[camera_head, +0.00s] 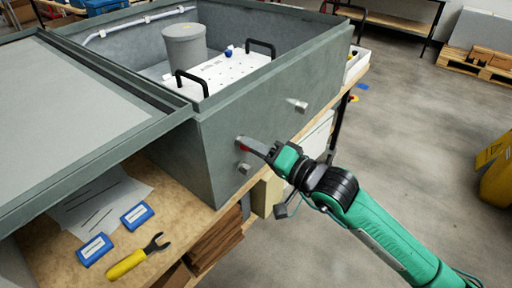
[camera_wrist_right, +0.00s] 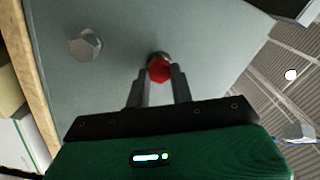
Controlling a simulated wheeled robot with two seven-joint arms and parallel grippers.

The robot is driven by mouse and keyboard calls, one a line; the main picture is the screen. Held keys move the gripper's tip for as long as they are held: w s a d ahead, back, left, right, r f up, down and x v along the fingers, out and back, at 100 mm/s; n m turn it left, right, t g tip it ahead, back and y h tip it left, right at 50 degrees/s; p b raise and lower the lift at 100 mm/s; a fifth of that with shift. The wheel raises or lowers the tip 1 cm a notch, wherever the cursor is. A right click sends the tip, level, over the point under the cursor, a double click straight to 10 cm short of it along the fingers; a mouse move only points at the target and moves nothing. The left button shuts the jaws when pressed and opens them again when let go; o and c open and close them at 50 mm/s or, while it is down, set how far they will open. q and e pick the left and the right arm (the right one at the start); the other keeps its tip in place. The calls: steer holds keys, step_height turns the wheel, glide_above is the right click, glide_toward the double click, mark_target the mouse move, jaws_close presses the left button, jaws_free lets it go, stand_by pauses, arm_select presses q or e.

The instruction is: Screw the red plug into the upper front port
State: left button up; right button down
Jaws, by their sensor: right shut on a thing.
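The grey analyser housing (camera_head: 262,118) stands on the wooden bench, with its front wall facing my right arm. My right gripper (camera_head: 246,142) reaches that wall near its left corner. In the right wrist view, the right gripper (camera_wrist_right: 160,76) is shut on the red plug (camera_wrist_right: 159,70). The plug is at a dark round port (camera_wrist_right: 158,55) in the wall; how deep it sits is hidden. My left gripper is out of view.
In the head view, one metal fitting (camera_head: 244,168) sits just below my gripper and another (camera_head: 297,105) farther right. A yellow-handled wrench (camera_head: 130,262) and two blue boxes (camera_head: 136,215) (camera_head: 95,249) lie on the bench (camera_head: 185,205). The floor at right is mostly clear.

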stand_by(0.4)
steer(key=m+p, duration=0.5)
steer(key=m, duration=0.4)
steer(key=m+p, duration=0.6)
steer(key=m, duration=0.2)
steer(key=m+p, duration=0.6)
steer(key=m, duration=0.3)
steer(key=shift+s+a+f+m, duration=0.1)
steer(key=shift+a+f+m, duration=0.05)
steer(key=shift+f+m, duration=0.15)
